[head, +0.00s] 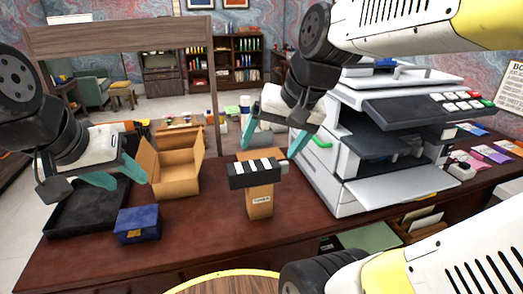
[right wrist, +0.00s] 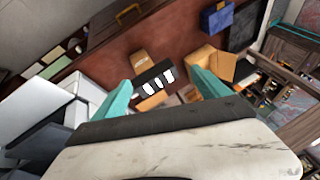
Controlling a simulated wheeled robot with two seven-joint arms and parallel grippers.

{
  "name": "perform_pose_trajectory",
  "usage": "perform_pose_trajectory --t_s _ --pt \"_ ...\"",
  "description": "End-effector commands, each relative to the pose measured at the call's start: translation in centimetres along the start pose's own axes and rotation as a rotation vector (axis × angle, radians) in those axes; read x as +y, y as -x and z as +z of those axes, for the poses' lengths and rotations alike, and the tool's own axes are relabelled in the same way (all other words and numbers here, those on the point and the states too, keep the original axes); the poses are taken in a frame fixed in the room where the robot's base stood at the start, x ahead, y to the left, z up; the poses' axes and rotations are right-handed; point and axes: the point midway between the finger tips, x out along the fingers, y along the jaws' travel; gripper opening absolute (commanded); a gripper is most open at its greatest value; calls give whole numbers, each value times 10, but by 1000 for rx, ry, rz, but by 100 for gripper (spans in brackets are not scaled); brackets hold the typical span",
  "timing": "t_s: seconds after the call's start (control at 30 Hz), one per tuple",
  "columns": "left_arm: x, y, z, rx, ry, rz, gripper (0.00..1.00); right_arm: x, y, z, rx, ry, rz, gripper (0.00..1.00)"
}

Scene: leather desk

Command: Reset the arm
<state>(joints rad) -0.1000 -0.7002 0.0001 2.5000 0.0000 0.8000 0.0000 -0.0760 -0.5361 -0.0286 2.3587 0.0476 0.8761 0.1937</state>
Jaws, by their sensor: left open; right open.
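My right gripper (head: 277,133) is open above the middle of the desk, its teal fingers spread, with nothing between them. Just below it in the head view stands a small brown box (head: 259,201) with a black-and-white striped block (head: 257,172) at its top. The striped block also shows in the right wrist view (right wrist: 153,85), between the open fingers (right wrist: 160,92) in the picture; I cannot tell the exact distance. My left gripper (head: 104,178) is open and empty at the left, over the black tray (head: 84,222) and beside the open cardboard box (head: 173,170).
A blue box (head: 138,224) sits at the desk's front left. A large white printer (head: 370,140) fills the right side, close to my right arm. A wooden frame (head: 120,38) rises behind the desk. The dark desk top (head: 200,240) is bare at the front middle.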

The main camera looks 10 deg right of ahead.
Motion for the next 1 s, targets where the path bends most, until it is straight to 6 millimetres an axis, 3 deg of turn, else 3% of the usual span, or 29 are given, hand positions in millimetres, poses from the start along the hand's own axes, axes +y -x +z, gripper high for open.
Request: perform_pose_trajectory --t_s 0.1,0.2,0.6,0.67,0.87,1.0 --pt "0 0 0 0 0 0 46 2 3 25 64 170 6 85" --pt "0 0 0 0 0 0 46 3 3 34 93 250 13 85" --pt "0 0 0 0 0 0 46 4 2 37 100 278 16 85" --pt "0 0 0 0 0 0 46 4 2 36 99 280 17 89" --pt "0 0 0 0 0 0 46 3 -6 13 37 428 62 89" --pt "0 0 0 0 0 0 46 1 -27 -24 -77 687 108 89"
